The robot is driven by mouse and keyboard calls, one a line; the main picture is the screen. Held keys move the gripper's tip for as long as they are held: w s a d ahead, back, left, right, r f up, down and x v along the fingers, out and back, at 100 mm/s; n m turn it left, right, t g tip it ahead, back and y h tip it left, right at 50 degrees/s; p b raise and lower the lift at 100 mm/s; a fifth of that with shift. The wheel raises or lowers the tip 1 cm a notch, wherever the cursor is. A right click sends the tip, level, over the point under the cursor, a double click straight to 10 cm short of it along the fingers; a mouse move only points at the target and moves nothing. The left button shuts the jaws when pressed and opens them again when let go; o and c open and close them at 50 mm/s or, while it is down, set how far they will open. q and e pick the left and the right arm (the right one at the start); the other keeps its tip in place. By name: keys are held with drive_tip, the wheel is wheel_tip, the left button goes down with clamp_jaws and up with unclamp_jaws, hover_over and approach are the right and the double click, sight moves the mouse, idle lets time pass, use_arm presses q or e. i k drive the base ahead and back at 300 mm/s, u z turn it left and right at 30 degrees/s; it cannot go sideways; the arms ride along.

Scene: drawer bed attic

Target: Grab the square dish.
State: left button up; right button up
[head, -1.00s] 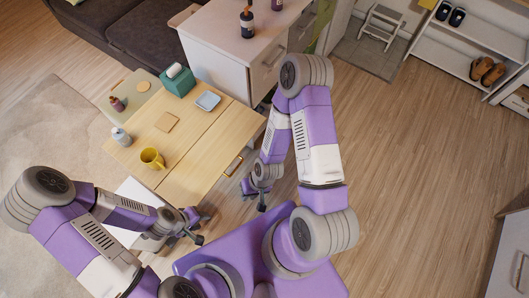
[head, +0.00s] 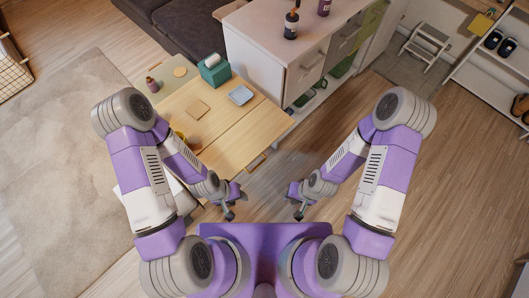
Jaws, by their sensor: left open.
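The square dish (head: 241,94) is a small pale blue dish lying flat on the light wooden table (head: 225,130), near the table's far right part. My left gripper (head: 237,205) is open and empty, off the near edge of the table and well short of the dish. My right gripper (head: 294,203) is also apart from the dish, over the floor to the right of the table. Its fingers look spread, with nothing between them.
A green tissue box (head: 214,70) stands left of the dish, and a wooden coaster (head: 198,108) lies nearer. A white cabinet (head: 270,45) stands behind the table.

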sight(240, 94)
drive_tip(key=u, duration=3.45)
drive_tip(key=k, duration=1.3)
drive_tip(key=z, duration=1.3)
drive_tip(key=i, duration=1)
drive_tip(key=z, duration=0.05)
